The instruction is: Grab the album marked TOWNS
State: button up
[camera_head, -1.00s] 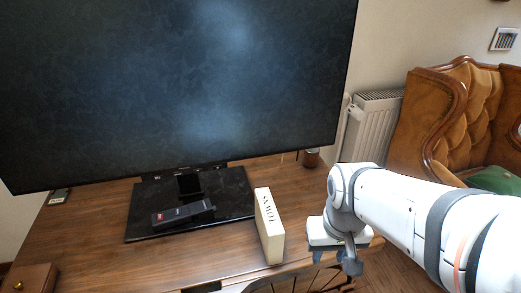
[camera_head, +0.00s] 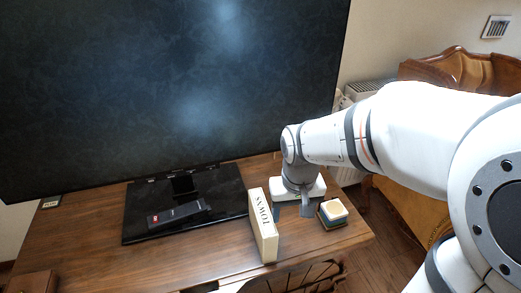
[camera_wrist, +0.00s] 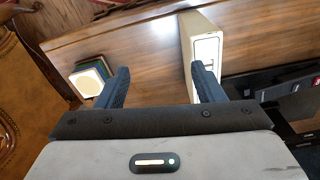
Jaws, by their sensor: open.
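My gripper (camera_head: 292,211) points down just right of the album in the head view. In the wrist view my gripper (camera_wrist: 160,72) is open with nothing between its fingers. The right finger overlaps the album's lower part; I cannot tell if they touch.
A small dark box with a pale top (camera_head: 333,211) stands right of my gripper, close to the left finger in the wrist view. The table's front middle is clear.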

jog(key=n+p, duration=0.1)
jog(key=p, duration=0.3)
send_over(262, 209)
jog(key=shift+d+r+g, duration=0.3)
jog(key=shift+d+r, duration=0.05)
jog(key=shift+w+a+f, duration=0.15)
jog(key=shift+w+a, duration=0.05)
jog(key=shift+a, duration=0.05)
jog(key=shift+a+f, duration=0.15)
jog(key=shift+f, duration=0.2)
jog(key=f, duration=0.2)
jog(key=f+b, duration=0.1)
jog(key=f, duration=0.2)
jog(key=f+b, duration=0.1)
jog(key=f, duration=0.1)
jog(key=shift+s+f, duration=0.15)
jog(key=shift+s, duration=0.1)
grip_shut()
